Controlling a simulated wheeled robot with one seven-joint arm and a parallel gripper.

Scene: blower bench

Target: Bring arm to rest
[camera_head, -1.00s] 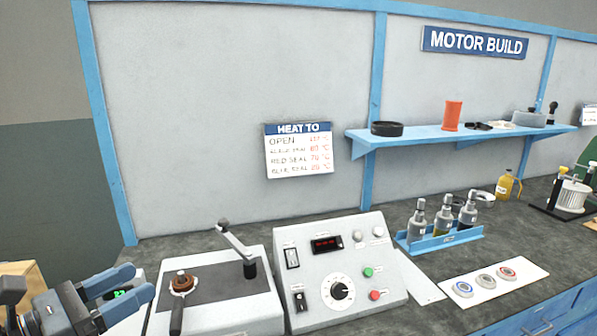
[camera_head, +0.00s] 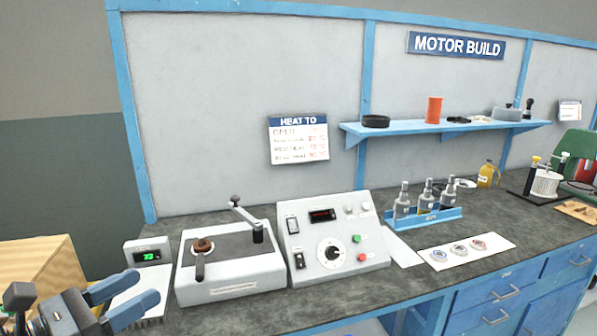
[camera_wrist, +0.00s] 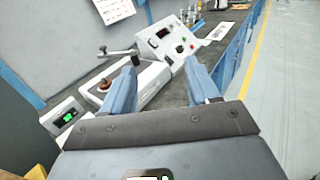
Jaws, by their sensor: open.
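My gripper (camera_head: 128,300) is at the lower left of the head view, in front of the bench's left end. Its two blue fingers are apart and nothing shows between them. In the wrist view the fingers (camera_wrist: 165,92) also stand apart and empty, pointing toward the bench. Beyond them are a white unit with a crank arm (camera_head: 232,277) and a grey control box (camera_head: 335,262) with a dial and a small display. The head view hides the gripper's near end beyond the picture edge.
A small meter with a green display (camera_head: 147,252) stands close behind the fingers. A wooden box (camera_head: 40,268) is at the left. A blue rack of bottles (camera_head: 430,218), a white card with round pieces (camera_head: 465,249) and a wall shelf (camera_head: 440,129) lie farther right. Floor (camera_wrist: 285,100) is open at right.

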